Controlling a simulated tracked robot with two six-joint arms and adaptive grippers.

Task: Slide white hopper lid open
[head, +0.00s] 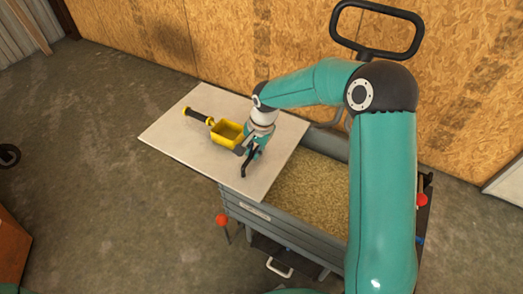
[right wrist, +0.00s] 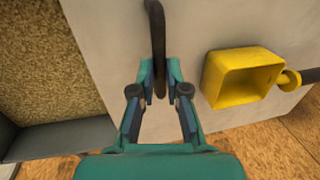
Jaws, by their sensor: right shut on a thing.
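The white hopper lid (head: 175,135) lies flat, with its left part jutting past the left side of the grey hopper (head: 285,222). Grain (head: 305,190) shows in the open part to the right of the lid. My right gripper (head: 255,152) is at the lid's black handle (head: 246,167), near its right edge. In the right wrist view, the fingers (right wrist: 160,76) are shut on the handle (right wrist: 156,30), and the bare lid (right wrist: 105,40) shows around it. My left gripper is out of view.
A yellow scoop (head: 228,130) with a black grip lies on the lid, close to my right gripper. A black push handle (head: 365,50) rises behind the hopper near a wooden wall (head: 270,45). A red knob (head: 221,219) stands at the hopper's front.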

